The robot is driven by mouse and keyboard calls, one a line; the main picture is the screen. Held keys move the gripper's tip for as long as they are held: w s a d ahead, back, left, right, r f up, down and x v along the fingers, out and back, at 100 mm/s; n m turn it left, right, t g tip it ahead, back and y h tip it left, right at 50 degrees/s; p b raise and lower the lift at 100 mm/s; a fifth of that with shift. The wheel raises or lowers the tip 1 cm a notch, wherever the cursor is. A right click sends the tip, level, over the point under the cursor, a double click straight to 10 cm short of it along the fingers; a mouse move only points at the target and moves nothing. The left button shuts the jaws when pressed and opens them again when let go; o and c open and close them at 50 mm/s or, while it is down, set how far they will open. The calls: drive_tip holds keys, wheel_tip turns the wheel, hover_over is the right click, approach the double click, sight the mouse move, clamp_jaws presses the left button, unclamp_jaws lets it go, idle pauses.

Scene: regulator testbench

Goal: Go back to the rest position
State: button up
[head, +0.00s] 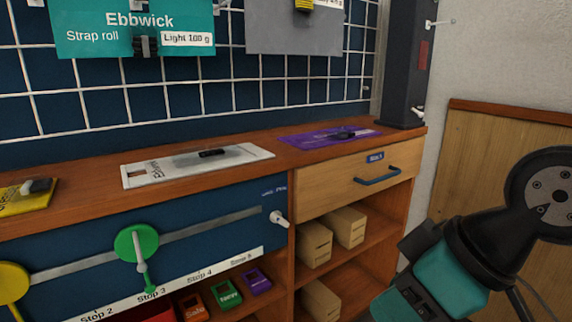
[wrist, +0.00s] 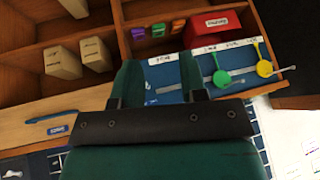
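My gripper (wrist: 160,76) shows in the wrist view with its two teal fingers apart. Nothing is between them; the blue panel (wrist: 165,90) of the bench shows through the gap. In the head view my arm comes in from the right edge, and the teal gripper body hangs at the lower right, in front of the bench's right end. The fingertips cannot be made out there.
The wooden bench has a drawer with a blue handle (head: 378,176) and shelves with tan boxes (head: 314,244). Its front carries a green disc (head: 136,244) and yellow disc (head: 10,284). A white card (head: 190,165) and purple card (head: 318,138) lie on top.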

drive_tip(key=s+d+r+m+g+h+p, duration=0.1)
drive_tip(key=s+d+r+m+g+p, duration=0.15)
drive_tip(key=s+r+p, duration=0.3)
wheel_tip(320, 180, up, 36)
drive_tip(key=p, duration=3.5)
drive_tip(key=shift+w+r+n+g, duration=0.25)
drive_tip(key=shift+w+n+g, duration=0.1)
drive_tip(key=shift+w+n, duration=0.1)
drive_tip(key=shift+a, duration=0.1)
